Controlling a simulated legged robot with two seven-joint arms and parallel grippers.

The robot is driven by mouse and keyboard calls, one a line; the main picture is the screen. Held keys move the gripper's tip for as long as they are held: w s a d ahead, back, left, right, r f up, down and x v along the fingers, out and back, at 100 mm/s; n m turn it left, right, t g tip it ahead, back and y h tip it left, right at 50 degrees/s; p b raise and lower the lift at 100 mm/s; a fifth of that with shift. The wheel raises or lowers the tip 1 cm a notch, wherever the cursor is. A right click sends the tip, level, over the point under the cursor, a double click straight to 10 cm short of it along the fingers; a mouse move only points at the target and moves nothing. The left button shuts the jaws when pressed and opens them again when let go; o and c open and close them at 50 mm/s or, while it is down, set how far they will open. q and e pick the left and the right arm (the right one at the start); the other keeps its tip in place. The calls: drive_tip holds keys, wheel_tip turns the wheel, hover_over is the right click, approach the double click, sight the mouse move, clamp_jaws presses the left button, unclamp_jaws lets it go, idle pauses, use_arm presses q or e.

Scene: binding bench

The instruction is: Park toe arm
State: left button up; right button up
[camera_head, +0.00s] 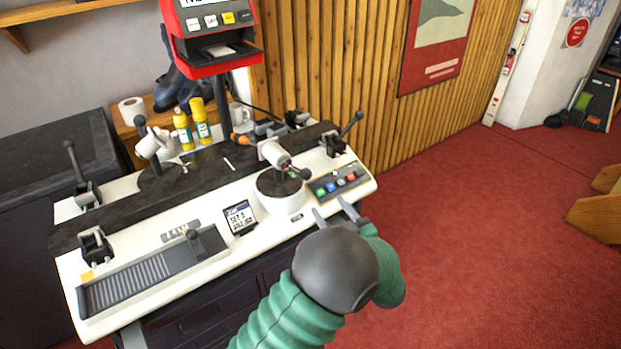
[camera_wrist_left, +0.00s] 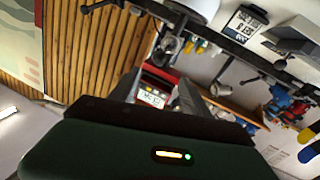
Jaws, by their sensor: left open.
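The white bench machine (camera_head: 130,268) fills the left and middle of the head view. On its near right a white and grey arm with a dark knobbed end (camera_head: 275,154) stands over a round dark-topped base (camera_head: 281,200). A similar white arm with a lever (camera_head: 150,143) stands further left on the dark rail (camera_head: 100,222). I cannot tell which is the toe arm. My left gripper (camera_head: 331,207) is open and empty at the bench's front edge, right of the round base and below the button panel (camera_head: 338,182). It also shows in the wrist view (camera_wrist_left: 158,82). My right gripper is out of view.
A red display unit (camera_head: 212,50) stands on a post behind the bench. Black lever clamps (camera_head: 86,192) sit at the bench's left end and another (camera_head: 334,144) at the right. Yellow bottles (camera_head: 201,122) and a paper roll (camera_head: 132,110) stand behind.

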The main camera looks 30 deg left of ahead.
sight(309, 179)
use_arm(q)
drive_tip(key=x, duration=0.9)
drive_tip(key=shift+s+a+r, duration=0.1)
drive_tip(key=shift+s+a, duration=0.1)
drive_tip(key=shift+a, duration=0.1)
drive_tip(key=x, duration=0.5)
drive_tip(key=shift+w+d, duration=0.3)
drive_tip(key=shift+w, duration=0.05)
drive_tip(key=shift+w+a, duration=0.2)
drive_tip(key=shift+w, duration=0.1)
drive_tip(key=shift+a+r, duration=0.1)
drive_tip(key=shift+a, duration=0.5)
drive_tip(key=shift+c, duration=1.3)
drive_tip(key=shift+w, duration=0.1)
clamp_jaws()
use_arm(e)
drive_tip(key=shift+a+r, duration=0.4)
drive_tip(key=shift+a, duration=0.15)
